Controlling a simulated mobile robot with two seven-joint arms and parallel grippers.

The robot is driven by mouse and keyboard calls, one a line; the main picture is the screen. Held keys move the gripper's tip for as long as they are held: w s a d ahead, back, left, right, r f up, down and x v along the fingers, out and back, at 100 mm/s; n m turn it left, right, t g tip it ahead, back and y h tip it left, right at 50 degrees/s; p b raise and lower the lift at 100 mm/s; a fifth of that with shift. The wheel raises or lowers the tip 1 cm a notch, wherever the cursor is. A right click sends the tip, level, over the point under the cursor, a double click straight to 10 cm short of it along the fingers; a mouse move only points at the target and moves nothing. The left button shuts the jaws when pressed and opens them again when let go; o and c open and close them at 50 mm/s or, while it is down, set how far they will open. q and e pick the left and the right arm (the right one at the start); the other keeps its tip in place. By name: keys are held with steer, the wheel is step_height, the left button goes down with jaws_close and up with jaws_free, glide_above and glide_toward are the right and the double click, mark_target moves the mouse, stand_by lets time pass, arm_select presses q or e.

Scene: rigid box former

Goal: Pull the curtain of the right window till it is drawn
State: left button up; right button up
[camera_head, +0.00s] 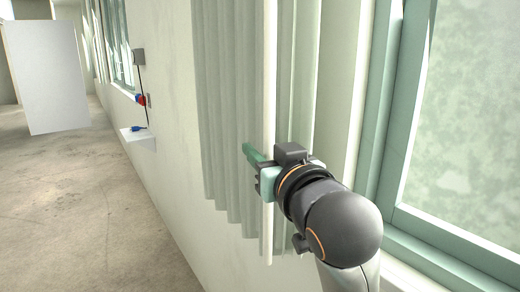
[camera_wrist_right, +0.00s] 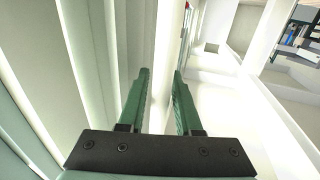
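The curtain (camera_head: 228,100) of the window hangs in pale grey-green folds, bunched at the window's left side. A pale upright edge strip (camera_head: 270,80) runs down its right part. My right gripper (camera_head: 254,162) is at the lower half of the curtain, at this strip, with its green fingers pointing left. In the right wrist view the two fingers (camera_wrist_right: 160,90) stand apart, with a pale upright strip showing between them; I cannot tell whether they touch it. Part of the strip is hidden behind the gripper. My left gripper is not in view.
The window's green frame (camera_head: 400,110) and frosted glass (camera_head: 465,110) stand uncovered at the right. A small wall shelf (camera_head: 140,139) with blue and red items is farther left. A white panel (camera_head: 48,75) stands at the far left. The floor (camera_head: 70,210) is clear.

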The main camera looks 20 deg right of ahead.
jaws_close()
stand_by(1.4)
